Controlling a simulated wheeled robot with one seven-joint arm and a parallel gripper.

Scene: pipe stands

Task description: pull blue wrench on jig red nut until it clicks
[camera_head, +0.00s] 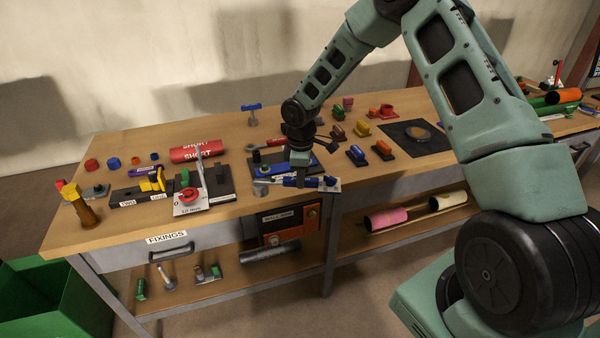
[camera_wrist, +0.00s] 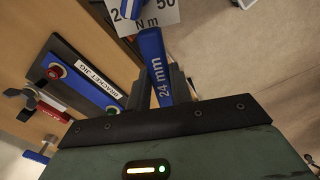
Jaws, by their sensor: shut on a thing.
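The blue wrench (camera_head: 290,182) lies along the table's front edge, with its grey head (camera_head: 261,188) to the left. In the wrist view its blue handle (camera_wrist: 152,52) carries the label "24 mm". My gripper (camera_head: 301,178) points down and is shut on this handle; its fingers also show in the wrist view (camera_wrist: 178,84). The blue bracket jig (camera_head: 264,168) sits just behind the wrench and shows in the wrist view (camera_wrist: 85,80). A red round part (camera_wrist: 54,70) stands on the jig. I cannot tell whether the wrench's head is around a nut.
A white "20 50 N m" card (camera_wrist: 165,12) is at the handle's end. Blue and orange blocks (camera_head: 356,153) stand to the right. Open floor lies before the table.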

